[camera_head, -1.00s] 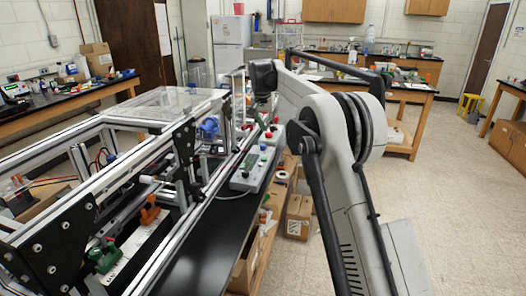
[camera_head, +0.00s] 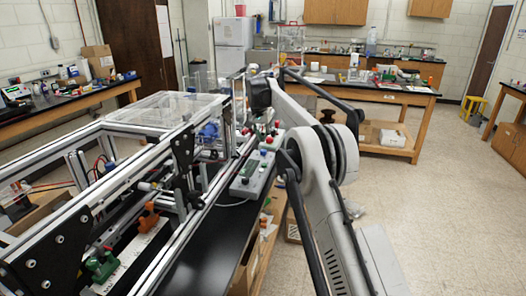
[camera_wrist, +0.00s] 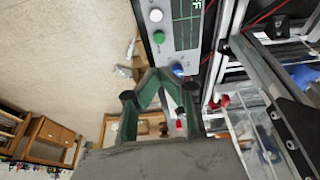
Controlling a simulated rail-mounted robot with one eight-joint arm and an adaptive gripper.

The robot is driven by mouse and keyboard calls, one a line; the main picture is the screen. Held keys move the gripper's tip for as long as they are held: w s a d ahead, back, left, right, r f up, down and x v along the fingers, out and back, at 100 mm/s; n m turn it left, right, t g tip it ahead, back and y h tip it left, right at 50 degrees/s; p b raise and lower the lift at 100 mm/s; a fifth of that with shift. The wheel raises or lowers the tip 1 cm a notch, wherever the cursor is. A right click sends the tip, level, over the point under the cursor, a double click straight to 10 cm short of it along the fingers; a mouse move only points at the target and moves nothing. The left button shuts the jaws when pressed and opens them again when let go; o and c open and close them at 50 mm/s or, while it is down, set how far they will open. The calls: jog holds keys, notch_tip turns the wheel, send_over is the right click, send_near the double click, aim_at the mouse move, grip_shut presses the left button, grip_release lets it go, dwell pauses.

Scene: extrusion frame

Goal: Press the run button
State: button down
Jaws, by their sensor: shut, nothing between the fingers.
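A grey control box (camera_head: 250,182) with round buttons stands on the black bench beside the extrusion frame. In the wrist view the box (camera_wrist: 182,55) is at the top, with a white button (camera_wrist: 156,15), a green button (camera_wrist: 158,37) and a blue button (camera_wrist: 177,68). I cannot read which one is labelled run. My gripper (camera_wrist: 160,76) has green fingers, shut and empty, with their tips close to the blue button in the picture; I cannot tell the gap. In the head view my gripper is not clearly visible.
The aluminium extrusion frame (camera_head: 150,182) stands left of the box. A second unit with red buttons (camera_head: 272,140) sits behind it. Black bench surface (camera_head: 228,225) is bare in front of the box. Open floor (camera_head: 430,200) lies to the right.

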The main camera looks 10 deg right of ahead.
aim_at(264, 165)
jog(key=x, duration=0.4)
jog(key=p+x, duration=0.1)
jog(key=x, duration=0.7)
jog(key=shift+s+a+f, duration=0.15)
jog(key=shift+s, duration=0.2)
jog(key=shift+f, duration=0.55)
jog(key=shift+f, duration=0.1)
jog(key=shift+s+f+b, duration=0.1)
jog(key=shift+f+b, duration=0.5)
jog(key=shift+f, duration=0.2)
notch_tip(264, 165, up, 5)
jog(key=shift+f+p, duration=0.15)
jog(key=shift+p, duration=0.65)
jog(key=b+v, duration=0.1)
jog(key=v, duration=0.8)
jog(key=shift+r, duration=0.25)
